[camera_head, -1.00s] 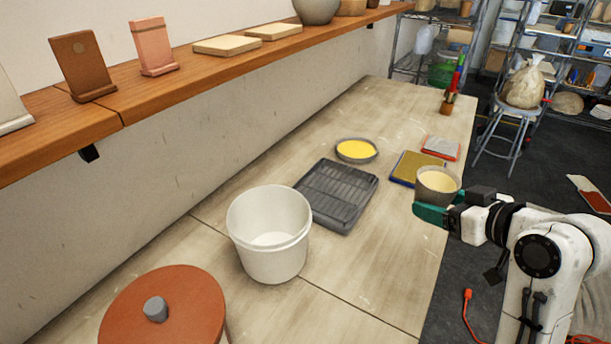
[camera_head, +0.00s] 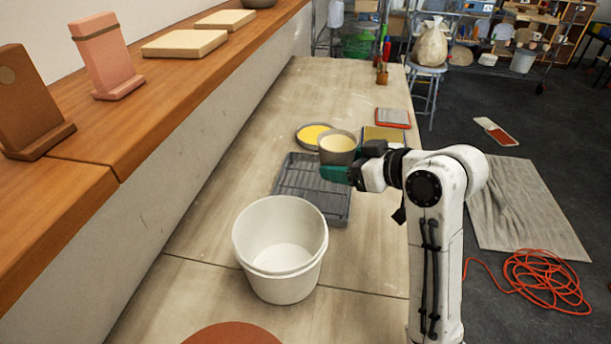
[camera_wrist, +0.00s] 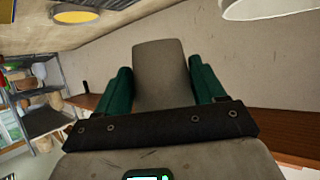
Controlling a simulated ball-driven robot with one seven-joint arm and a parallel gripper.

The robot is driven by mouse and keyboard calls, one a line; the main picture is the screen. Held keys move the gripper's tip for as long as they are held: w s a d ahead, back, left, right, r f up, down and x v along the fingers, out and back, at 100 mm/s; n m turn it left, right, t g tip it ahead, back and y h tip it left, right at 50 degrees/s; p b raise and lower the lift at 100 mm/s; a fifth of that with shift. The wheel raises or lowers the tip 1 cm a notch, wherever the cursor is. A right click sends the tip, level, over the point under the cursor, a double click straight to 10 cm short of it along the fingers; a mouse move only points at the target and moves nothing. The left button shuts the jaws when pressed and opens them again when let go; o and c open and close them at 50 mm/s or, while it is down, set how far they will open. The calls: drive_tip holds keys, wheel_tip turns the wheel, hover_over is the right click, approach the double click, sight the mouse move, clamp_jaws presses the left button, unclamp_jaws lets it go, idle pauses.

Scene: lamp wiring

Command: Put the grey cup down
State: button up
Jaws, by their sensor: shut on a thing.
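The grey cup (camera_head: 338,148) has a cream-coloured inside and is upright in the head view. My gripper (camera_head: 337,174), with green fingers, is shut on it from the right. The cup appears over the far edge of the dark ribbed tray (camera_head: 312,187); whether it touches anything below is hard to tell. In the wrist view, the grey cup (camera_wrist: 160,72) stands between the two green fingers of my gripper (camera_wrist: 162,88).
A white bucket (camera_head: 281,248) stands in front of the tray. A yellow-filled dish (camera_head: 312,134) is behind it, with a sponge-like pad (camera_head: 384,135) and a red-edged pad (camera_head: 393,118) to the right. The far table (camera_head: 335,85) is mostly clear.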

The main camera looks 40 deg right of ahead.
drive_tip(key=w+d+f, duration=0.1)
drive_tip(key=w+f, duration=0.2)
drive_tip(key=w, duration=0.1)
drive_tip(key=w+d+f+p, duration=0.1)
drive_tip(key=w+d+f, duration=0.1)
drive_tip(key=w, duration=0.1)
drive_tip(key=w+d+f, duration=0.2)
drive_tip(key=w+f, duration=0.1)
drive_tip(key=w, duration=0.1)
drive_tip(key=shift+w+d+f, duration=0.15)
drive_tip(key=shift+w+f, duration=0.15)
drive_tip(key=shift+f, duration=0.05)
drive_tip(key=shift+w+d+f+p, duration=0.3)
drive_tip(key=shift+w+f, duration=0.2)
drive_tip(key=shift+f, duration=1.55)
drive_tip(key=shift+s, duration=0.1)
drive_tip(key=shift+f, duration=0.2)
drive_tip(key=o, duration=1.5)
drive_tip(key=shift+a, duration=0.1)
drive_tip(key=shift+r, duration=0.1)
